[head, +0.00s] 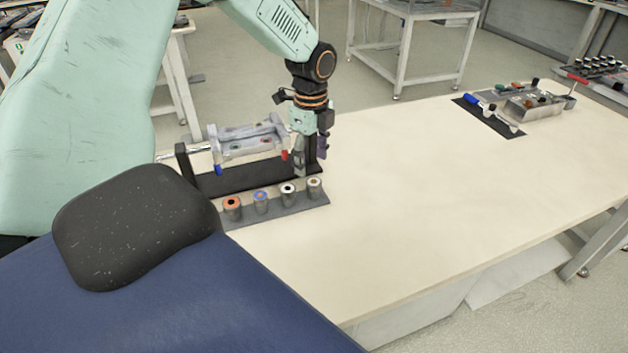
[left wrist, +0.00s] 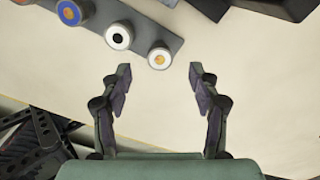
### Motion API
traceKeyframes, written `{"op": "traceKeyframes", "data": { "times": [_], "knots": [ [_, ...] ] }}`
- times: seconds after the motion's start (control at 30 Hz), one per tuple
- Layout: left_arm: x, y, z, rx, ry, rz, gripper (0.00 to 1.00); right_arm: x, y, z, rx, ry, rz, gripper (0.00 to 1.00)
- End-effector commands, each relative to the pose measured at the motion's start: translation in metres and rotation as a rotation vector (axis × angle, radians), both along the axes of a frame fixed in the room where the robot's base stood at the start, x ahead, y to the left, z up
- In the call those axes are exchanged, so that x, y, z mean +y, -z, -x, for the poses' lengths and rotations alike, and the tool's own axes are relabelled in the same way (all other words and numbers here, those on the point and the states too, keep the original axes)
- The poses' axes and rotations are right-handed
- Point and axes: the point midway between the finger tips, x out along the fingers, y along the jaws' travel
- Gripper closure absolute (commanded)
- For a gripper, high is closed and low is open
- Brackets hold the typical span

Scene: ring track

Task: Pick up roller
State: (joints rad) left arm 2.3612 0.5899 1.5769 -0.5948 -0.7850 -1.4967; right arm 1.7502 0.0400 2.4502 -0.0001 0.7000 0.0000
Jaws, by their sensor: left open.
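Several short grey rollers stand upright in a row on a dark grey strip (head: 290,205), with orange (head: 232,203), blue (head: 261,197), white (head: 287,190) and white-with-orange-centre (head: 314,183) tops. My left gripper (head: 310,160) points down just behind the right end of this row. In the left wrist view the gripper (left wrist: 160,78) is open and empty. The white roller with the orange centre (left wrist: 159,58) lies just beyond the fingertips, roughly midway between them. The white roller (left wrist: 119,37) and blue roller (left wrist: 74,12) are farther up and left. My right gripper is not in view.
Behind the row, a black stand (head: 235,182) carries a grey frame-like part (head: 247,138) with red and blue ends. The middle of the cream table (head: 430,190) is clear. A dark mat (head: 490,118) and metal fixture (head: 535,103) are at the far right.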

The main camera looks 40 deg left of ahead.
Motion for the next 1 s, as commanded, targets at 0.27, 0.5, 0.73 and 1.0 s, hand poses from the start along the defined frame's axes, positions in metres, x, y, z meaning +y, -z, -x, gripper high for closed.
{"op": "traceKeyframes", "data": {
  "times": [0.27, 0.5, 0.73, 1.0],
  "knots": [
    [-0.005, 0.033, 0.001, 0.004, -0.001, 0.000, 0.39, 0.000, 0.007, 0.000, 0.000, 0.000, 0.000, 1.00],
    [-0.006, 0.067, -0.002, 0.002, 0.000, 0.000, 0.39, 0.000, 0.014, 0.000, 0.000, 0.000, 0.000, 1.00],
    [-0.005, 0.072, -0.004, 0.000, -0.001, 0.000, 0.39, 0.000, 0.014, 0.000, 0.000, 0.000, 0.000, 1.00],
    [-0.004, 0.072, -0.005, 0.000, -0.001, 0.001, 0.52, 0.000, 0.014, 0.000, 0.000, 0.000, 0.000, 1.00]
  ]
}}
